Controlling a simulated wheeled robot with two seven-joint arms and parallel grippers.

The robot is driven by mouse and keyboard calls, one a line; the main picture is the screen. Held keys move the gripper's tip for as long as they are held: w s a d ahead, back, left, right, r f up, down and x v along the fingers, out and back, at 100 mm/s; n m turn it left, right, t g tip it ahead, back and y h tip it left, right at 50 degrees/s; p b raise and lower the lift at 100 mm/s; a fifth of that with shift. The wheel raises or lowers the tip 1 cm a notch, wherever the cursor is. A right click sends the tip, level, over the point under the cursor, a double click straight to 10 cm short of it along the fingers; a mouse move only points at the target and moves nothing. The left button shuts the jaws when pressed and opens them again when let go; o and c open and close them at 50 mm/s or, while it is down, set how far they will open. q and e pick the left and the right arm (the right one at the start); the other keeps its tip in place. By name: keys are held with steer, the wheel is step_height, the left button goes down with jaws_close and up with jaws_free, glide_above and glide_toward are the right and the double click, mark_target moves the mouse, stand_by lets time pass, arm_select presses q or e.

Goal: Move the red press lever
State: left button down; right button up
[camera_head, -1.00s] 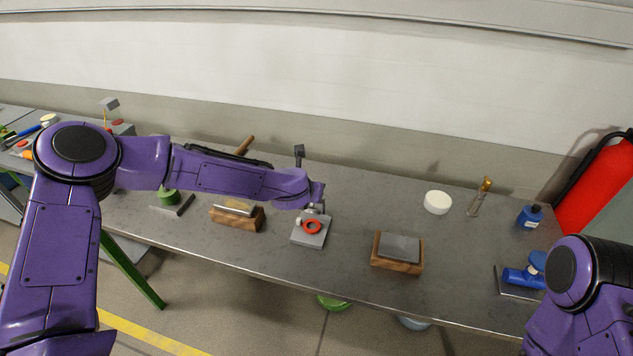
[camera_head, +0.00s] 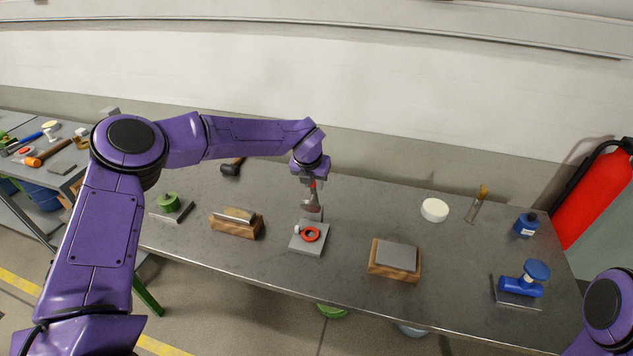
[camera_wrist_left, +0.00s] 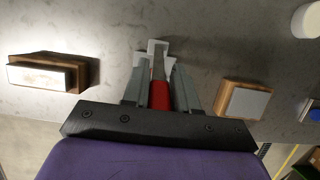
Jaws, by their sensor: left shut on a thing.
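The red press lever (camera_wrist_left: 160,95) shows in the left wrist view as a red grip between my two finger plates. In the head view only a small red part (camera_head: 313,184) of it shows at the fingers. My left gripper (camera_head: 311,196) points down over the back of the press and is shut on the lever; its fingers also show in the left wrist view (camera_wrist_left: 161,78). The press has a grey base (camera_head: 307,249) with a red ring (camera_head: 310,234) on it. My fingers hide much of the lever and column. My right gripper is out of view.
A wooden block with a metal top (camera_head: 236,223) stands left of the press, and another wooden block with a grey plate (camera_head: 396,257) stands right. A white round piece (camera_head: 434,210), a blue bottle (camera_head: 526,225) and a blue tool (camera_head: 521,283) are farther right.

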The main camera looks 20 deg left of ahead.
mark_target(310, 200)
arm_select(q)
steer(key=shift+w+r, duration=0.1)
steer(key=shift+r, duration=0.15)
steer(key=c, duration=1)
jaws_free()
steer(key=shift+o, duration=0.2)
steer(key=shift+f, duration=0.1)
steer(key=b+v, duration=0.4)
steer(key=v, duration=0.6)
steer(key=shift+r, duration=0.25)
